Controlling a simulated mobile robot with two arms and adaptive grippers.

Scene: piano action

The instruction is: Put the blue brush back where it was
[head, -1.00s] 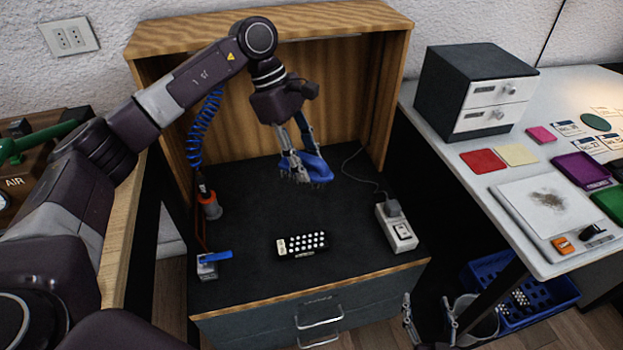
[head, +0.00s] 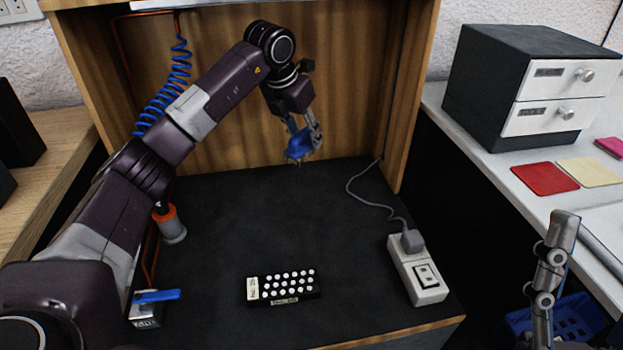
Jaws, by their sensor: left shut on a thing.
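The blue brush (head: 298,146) is in my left gripper (head: 302,150), toward the back of the wooden booth. My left gripper is shut on it and holds it up in front of the back panel, above the black surface (head: 215,225). The gripper's fingers hide part of the brush. My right gripper (head: 548,285) shows only partly at the lower right, outside the booth; I cannot tell whether it is open or shut.
On the black surface are a black block with white dots (head: 282,287), a white switch box (head: 418,275) with a cable, an orange-collared air nozzle (head: 169,222) and a small blue-levered box (head: 146,312). A drawer cabinet (head: 530,85) stands right. The surface's middle is clear.

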